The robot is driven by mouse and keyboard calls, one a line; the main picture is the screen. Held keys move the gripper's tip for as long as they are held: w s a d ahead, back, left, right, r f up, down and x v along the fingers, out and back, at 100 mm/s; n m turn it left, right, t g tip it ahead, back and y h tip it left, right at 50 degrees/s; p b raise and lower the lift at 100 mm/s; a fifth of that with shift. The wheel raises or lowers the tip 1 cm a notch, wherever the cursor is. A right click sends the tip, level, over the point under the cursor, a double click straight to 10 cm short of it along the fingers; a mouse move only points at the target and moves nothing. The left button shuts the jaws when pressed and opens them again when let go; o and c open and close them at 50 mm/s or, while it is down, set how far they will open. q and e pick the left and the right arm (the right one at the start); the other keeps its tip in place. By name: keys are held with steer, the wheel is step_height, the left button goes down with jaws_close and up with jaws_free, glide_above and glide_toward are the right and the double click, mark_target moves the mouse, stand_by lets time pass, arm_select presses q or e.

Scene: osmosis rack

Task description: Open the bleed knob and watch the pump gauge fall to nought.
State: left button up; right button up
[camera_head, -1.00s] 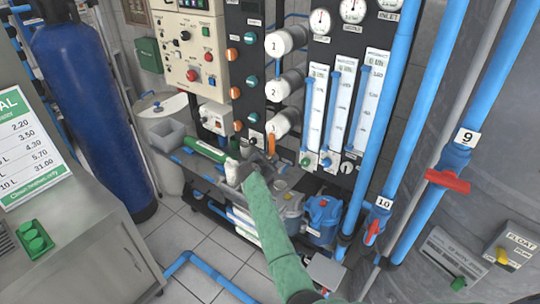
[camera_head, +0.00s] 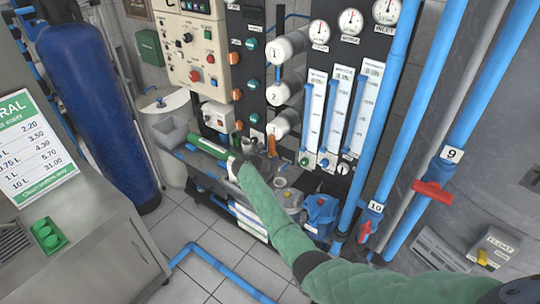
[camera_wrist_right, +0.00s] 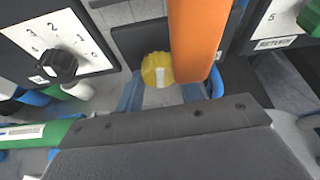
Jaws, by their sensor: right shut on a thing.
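My right gripper (camera_head: 264,152) is at the foot of the dark panel, at the end of my green-sleeved arm. My left gripper is out of view. Behind the orange piece in the wrist view is a yellow knob (camera_wrist_right: 158,70) with a white mark. A black knob (camera_wrist_right: 55,65) sits on a numbered dial to its left. I cannot tell which is the bleed knob. Three round gauges show up high, the left one (camera_head: 319,33) included; needles are too small to read.
Flow columns (camera_head: 340,110) stand right of the gripper, and blue pipes (camera_head: 385,110) with red-handled valves (camera_head: 433,195) beyond. A green cylinder (camera_head: 208,145) lies just left of the gripper.

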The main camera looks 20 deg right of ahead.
steer(key=shift+n+p, duration=0.3)
steer(key=shift+n, duration=0.1)
steer(key=shift+a+f+g, duration=0.1)
steer(key=shift+g, duration=0.2)
steer(key=o, duration=1)
steer(key=b+v, duration=0.3)
steer(key=v, duration=0.5)
steer(key=shift+w, duration=0.1)
